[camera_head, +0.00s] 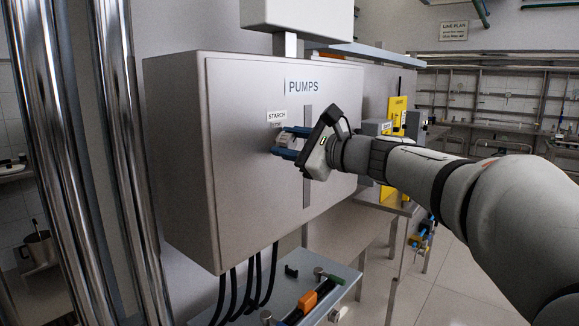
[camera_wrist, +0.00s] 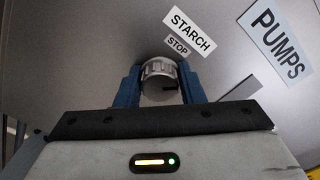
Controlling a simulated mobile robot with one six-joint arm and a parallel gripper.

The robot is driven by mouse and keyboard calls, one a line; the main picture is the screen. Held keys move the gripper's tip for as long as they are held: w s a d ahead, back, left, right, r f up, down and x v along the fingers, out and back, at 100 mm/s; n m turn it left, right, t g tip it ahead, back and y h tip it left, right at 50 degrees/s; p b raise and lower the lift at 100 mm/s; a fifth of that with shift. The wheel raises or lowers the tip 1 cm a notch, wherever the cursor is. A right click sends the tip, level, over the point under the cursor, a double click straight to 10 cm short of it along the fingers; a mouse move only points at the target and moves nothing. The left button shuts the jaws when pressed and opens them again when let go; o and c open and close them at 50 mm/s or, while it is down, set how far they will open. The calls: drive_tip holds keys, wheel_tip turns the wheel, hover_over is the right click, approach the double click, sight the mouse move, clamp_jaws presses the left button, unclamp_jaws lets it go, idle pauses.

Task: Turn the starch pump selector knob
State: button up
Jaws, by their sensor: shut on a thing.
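The starch pump selector knob (camera_wrist: 158,70) is a round, ribbed, light grey knob on the front of the grey pumps cabinet (camera_head: 240,180). It also shows in the head view (camera_head: 285,140), partly covered by my fingers. Above it are a white STARCH label (camera_wrist: 190,31) and a smaller STOP label (camera_wrist: 177,46). My gripper (camera_wrist: 160,87) has its two blue fingers on either side of the knob, shut on it. In the head view my gripper (camera_head: 287,143) reaches the cabinet front from the right. A dark mark shows on the knob's face; the rest of its pointer is unclear.
A PUMPS label (camera_head: 303,87) is to the upper right of the knob. A grey vertical strip (camera_head: 307,190) runs down the panel beside my gripper. Shiny vertical pipes (camera_head: 80,150) stand at left. A bench with an orange block (camera_head: 307,301) is below, with black cables hanging above it.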

drive_tip(key=n+b, duration=0.1)
drive_tip(key=b, duration=0.1)
drive_tip(key=n+b, duration=0.4)
drive_tip(key=b, duration=0.1)
drive_tip(key=shift+f, duration=0.35)
drive_tip(key=n+b, duration=0.3)
drive_tip(key=n, duration=0.1)
drive_tip(key=shift+r+b, duration=0.2)
drive_tip(key=shift+b, duration=0.1)
drive_tip(key=shift+r, duration=0.1)
drive_tip(key=o, duration=1)
drive_tip(key=v, duration=0.7)
drive_tip(key=shift+s+d, duration=0.25)
drive_tip(key=shift+d, duration=0.1)
